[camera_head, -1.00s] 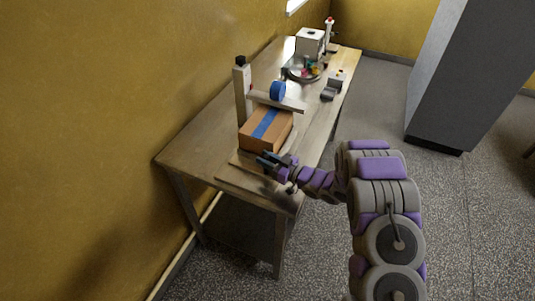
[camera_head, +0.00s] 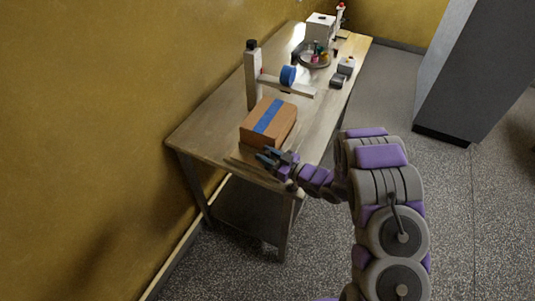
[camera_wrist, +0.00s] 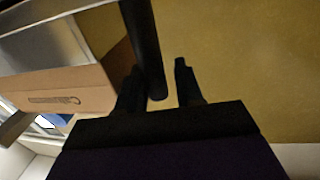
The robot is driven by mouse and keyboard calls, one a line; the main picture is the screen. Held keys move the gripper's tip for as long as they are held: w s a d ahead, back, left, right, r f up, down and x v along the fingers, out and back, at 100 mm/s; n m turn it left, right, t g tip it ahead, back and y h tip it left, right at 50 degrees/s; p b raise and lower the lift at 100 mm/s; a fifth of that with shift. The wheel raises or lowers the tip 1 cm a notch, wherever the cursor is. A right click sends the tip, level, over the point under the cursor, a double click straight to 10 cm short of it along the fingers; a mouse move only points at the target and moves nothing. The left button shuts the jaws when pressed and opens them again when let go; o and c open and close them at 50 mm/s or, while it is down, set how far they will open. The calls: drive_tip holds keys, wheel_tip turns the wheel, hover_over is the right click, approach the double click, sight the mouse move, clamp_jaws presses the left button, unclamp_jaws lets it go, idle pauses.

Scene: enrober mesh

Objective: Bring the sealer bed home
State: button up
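The sealer has a pale upright post (camera_head: 252,78) and a cross arm with a blue tape roll (camera_head: 288,75). A brown carton (camera_head: 268,122) with a blue tape strip sits on the low sealer bed, just in front of the cross arm. The bed is largely hidden by the carton and my gripper. My gripper (camera_head: 268,156) is low at the carton's near side. In the wrist view my gripper (camera_wrist: 158,82) has its fingers apart, with a dark upright bar (camera_wrist: 147,45) between them. The bar is close to the left finger; a gap shows at the right. The carton also shows there (camera_wrist: 65,92).
The wooden table (camera_head: 205,130) runs along the yellow wall. Further back are a round tray (camera_head: 315,62) with small coloured items, a white box (camera_head: 320,28) and a small grey device (camera_head: 343,72). A tall grey cabinet (camera_head: 480,75) stands right. Floor on the right is clear.

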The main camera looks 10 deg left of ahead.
drive_tip(key=shift+o, duration=1.1)
drive_tip(key=shift+s, duration=0.1)
drive_tip(key=shift+d, duration=0.3)
drive_tip(key=p+v, duration=0.1)
drive_tip(key=v, duration=1.5)
drive_tip(key=shift+s+d, duration=0.2)
drive_tip(key=shift+d, duration=0.1)
drive_tip(key=shift+w, duration=0.1)
